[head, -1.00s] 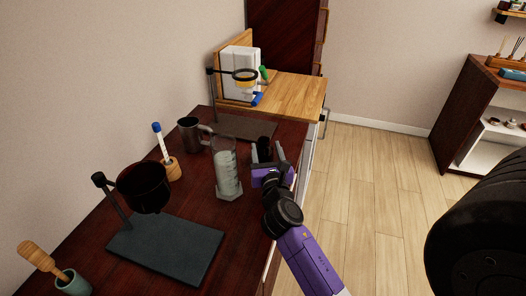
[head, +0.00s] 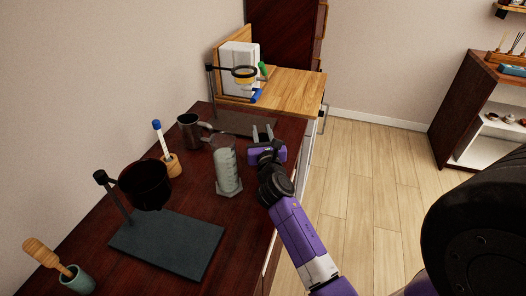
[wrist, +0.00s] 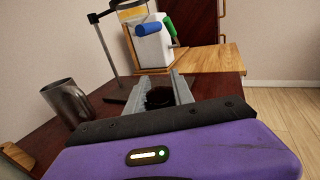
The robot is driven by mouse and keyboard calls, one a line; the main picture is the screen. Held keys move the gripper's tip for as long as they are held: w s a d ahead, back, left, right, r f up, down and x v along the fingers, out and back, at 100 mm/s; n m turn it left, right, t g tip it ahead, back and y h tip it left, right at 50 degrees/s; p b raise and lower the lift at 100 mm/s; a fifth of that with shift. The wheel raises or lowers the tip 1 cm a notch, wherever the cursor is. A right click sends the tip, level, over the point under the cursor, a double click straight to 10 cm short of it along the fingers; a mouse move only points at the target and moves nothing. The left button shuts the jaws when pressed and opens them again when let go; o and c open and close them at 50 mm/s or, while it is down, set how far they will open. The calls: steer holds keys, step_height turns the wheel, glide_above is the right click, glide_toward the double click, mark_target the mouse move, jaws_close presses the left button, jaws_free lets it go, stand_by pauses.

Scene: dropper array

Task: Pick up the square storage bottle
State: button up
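A small dark vessel with a round top, which I take to be the square storage bottle, shows between my fingers in the wrist view (wrist: 159,97). Its body is mostly hidden there, so its square shape cannot be made out. In the head view my gripper covers nearly all of it. My gripper (head: 263,131) is low over the right edge of the dark red counter. Its grey fingers stand on both sides of the vessel, close together, and appear shut on it. They also show in the wrist view (wrist: 162,86).
A glass cylinder (head: 227,170) stands close left of my gripper. A metal mug (head: 189,132) is behind it. A ring stand (head: 243,72) and a white box (head: 236,58) stand at the back. A dark-based stand (head: 165,243) fills the front.

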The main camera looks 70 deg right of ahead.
jaws_close()
stand_by(1.1)
